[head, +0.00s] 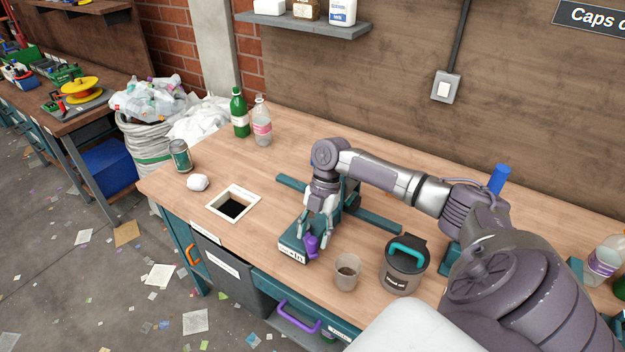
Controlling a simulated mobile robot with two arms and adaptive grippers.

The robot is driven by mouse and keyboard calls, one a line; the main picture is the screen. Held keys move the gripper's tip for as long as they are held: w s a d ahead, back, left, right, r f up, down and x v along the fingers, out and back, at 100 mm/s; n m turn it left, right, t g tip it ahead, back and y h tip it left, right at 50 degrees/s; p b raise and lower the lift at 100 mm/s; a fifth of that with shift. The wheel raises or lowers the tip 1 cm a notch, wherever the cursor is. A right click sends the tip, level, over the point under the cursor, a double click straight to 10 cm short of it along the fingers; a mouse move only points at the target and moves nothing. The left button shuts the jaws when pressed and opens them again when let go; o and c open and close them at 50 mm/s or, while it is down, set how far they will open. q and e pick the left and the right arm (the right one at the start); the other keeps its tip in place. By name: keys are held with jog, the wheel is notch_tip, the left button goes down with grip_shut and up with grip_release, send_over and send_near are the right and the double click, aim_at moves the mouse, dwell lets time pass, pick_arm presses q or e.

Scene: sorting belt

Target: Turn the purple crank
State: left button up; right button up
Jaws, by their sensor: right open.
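The purple crank (311,245) shows as a short purple handle at the front of a small teal box with a white label (292,257) on the workbench. My right gripper (315,232) points down over the box, with its fingers apart around or just above the purple handle. I cannot tell whether the fingers touch it. The gripper and wrist hide part of the box and the crank's mount. My left gripper is out of view.
A clear cup (347,272) and a dark lidded container with a teal handle (402,270) stand right of the box. A square hole (233,203) is cut in the bench at left. Bottles (262,122) stand behind. A purple drawer handle (298,316) is below the front edge.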

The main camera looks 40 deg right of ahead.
jog(key=v, duration=1)
jog(key=shift+f, duration=0.1)
